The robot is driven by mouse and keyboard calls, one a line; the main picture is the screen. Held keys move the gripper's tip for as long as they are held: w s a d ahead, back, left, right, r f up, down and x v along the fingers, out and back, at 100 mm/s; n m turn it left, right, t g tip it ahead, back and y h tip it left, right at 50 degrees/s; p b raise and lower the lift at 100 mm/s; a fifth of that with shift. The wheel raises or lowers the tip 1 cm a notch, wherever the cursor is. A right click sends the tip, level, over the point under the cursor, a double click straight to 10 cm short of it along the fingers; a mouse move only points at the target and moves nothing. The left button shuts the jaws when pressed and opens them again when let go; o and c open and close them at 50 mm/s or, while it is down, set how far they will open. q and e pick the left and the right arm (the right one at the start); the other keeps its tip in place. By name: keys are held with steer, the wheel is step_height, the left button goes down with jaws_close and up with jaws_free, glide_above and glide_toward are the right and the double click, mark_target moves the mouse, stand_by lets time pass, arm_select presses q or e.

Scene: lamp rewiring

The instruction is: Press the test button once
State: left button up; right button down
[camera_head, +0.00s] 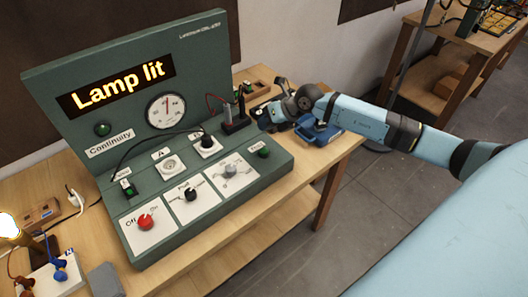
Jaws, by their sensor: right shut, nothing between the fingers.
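A green test console (210,215) stands on the wooden table, with a sign reading "Lamp lit" (116,85). On its front deck are a red knob (145,222) marked Off, a black knob (191,194), a grey knob (231,171) and a dark green button (264,152) at the right end. The button's label is too small to read; it looks like the test button. My right gripper (265,119) is shut and empty beside the console's right end, behind the button and apart from it. Its fingertips are small and dark. My left gripper is out of view.
A blue box (320,133) sits on the table under my right arm. A glowing lamp (8,226) and a white terminal block (50,279) stand at the left. Dial gauge (166,111) and test leads are on the console.

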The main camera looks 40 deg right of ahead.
mark_target(265, 149)
step_height(265, 149, down, 7)
steer(key=b, duration=0.4)
steer(key=shift+f, duration=0.1)
stand_by(0.6)
stand_by(0.7)
steer(key=shift+f, duration=0.15)
stand_by(0.4)
steer(key=shift+f+b, duration=0.25)
steer(key=shift+b, duration=0.05)
